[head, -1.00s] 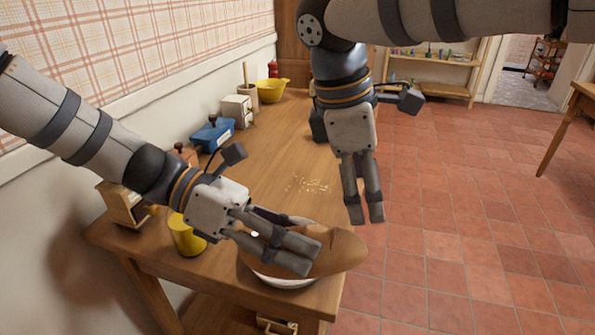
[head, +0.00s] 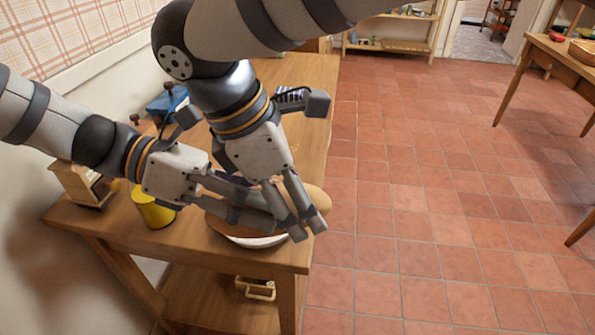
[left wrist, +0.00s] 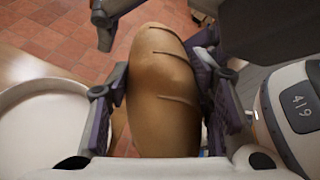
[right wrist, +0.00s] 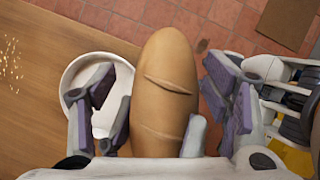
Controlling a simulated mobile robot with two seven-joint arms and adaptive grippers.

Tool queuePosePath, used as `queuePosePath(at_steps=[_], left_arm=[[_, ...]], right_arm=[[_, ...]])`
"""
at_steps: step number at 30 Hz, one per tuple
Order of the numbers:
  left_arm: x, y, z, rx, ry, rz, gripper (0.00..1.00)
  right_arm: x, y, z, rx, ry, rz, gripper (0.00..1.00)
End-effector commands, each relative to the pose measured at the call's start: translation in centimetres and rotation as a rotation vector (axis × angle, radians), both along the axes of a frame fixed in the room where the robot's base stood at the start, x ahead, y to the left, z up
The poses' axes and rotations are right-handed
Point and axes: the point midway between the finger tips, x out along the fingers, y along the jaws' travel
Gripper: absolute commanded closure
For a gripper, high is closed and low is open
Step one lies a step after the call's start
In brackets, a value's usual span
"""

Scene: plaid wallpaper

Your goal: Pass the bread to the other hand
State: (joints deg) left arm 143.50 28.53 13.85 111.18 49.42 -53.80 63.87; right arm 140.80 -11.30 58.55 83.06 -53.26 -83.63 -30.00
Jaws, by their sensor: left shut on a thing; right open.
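The bread (head: 319,199) is a long brown loaf with slashes on its crust. My left gripper (head: 270,224) is shut on it and holds it over a white bowl (head: 262,241) near the table's front end. The left wrist view shows the loaf (left wrist: 160,85) between the left fingers. My right gripper (head: 308,230) is open around the loaf, farther along it. In the right wrist view the loaf (right wrist: 165,95) lies between the right fingers, with a gap on its right side. The fingers hide much of the loaf in the head view.
A yellow cup (head: 153,207) stands just left of the bowl on the wooden table (head: 235,262). A wooden grinder (head: 84,185) and a blue box (head: 166,103) stand along the wall side. Crumbs (right wrist: 10,60) lie on the tabletop.

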Motion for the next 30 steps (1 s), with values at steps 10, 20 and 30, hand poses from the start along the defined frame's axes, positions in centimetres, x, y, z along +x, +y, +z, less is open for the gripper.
queuePosePath(at_steps=[10,20,30], left_arm=[[0.00,-0.01,0.12,-0.001,-0.002,0.000,0.92],[-0.16,-0.09,0.16,-0.005,0.000,-0.005,0.37],[-0.11,-0.05,0.11,-0.003,-0.001,-0.004,0.30]], right_arm=[[0.04,-0.16,-0.27,-0.001,-0.001,0.000,0.41],[0.17,-0.15,-0.21,0.000,-0.006,-0.001,0.92],[0.14,-0.16,-0.22,0.000,-0.004,-0.001,0.92]])
